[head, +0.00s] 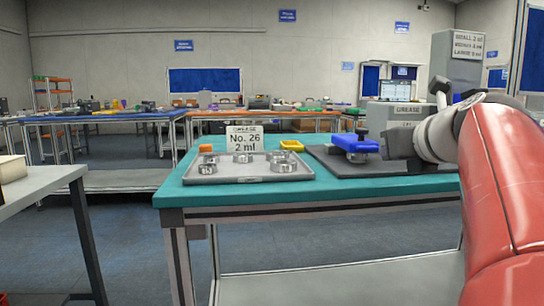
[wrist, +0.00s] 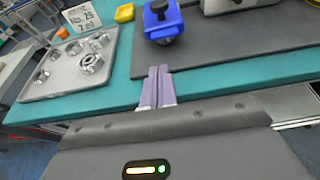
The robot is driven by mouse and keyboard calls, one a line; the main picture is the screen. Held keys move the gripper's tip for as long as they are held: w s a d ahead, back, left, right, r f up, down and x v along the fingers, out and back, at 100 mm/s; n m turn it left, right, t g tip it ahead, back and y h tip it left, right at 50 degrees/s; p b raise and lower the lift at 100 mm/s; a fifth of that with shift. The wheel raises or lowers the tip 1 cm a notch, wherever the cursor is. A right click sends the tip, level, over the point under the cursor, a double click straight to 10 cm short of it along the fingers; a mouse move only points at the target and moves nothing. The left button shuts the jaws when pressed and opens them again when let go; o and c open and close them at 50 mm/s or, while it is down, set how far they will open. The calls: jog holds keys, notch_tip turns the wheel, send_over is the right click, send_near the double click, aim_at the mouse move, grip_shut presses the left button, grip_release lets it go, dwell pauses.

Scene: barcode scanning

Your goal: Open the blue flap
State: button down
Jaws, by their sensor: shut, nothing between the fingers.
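The blue flap (head: 356,144) is part of a small blue unit with a dark knob on top, standing on the dark mat at the right of the teal table. In the wrist view, the blue flap (wrist: 163,30) is at the top centre, with its knob up and its front towards me. I cannot tell its hinge side. My gripper (wrist: 159,72) is shut and empty; its purple fingers point towards the blue unit and show apart from it, below it in the picture. In the head view, my arm comes in from the right and the fingertips are not clear.
A grey tray (head: 220,176) with several metal rings is on the table's left, with a "No. 26 2 ml" sign (head: 245,143) behind. A yellow bin (head: 292,145) stands near it. A grey grease machine (head: 390,113) is behind my arm. The dark mat (wrist: 225,50) has bare room.

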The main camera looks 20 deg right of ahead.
jog(key=x, duration=1)
jog(key=shift+b, duration=0.4)
jog(key=shift+s, duration=0.1)
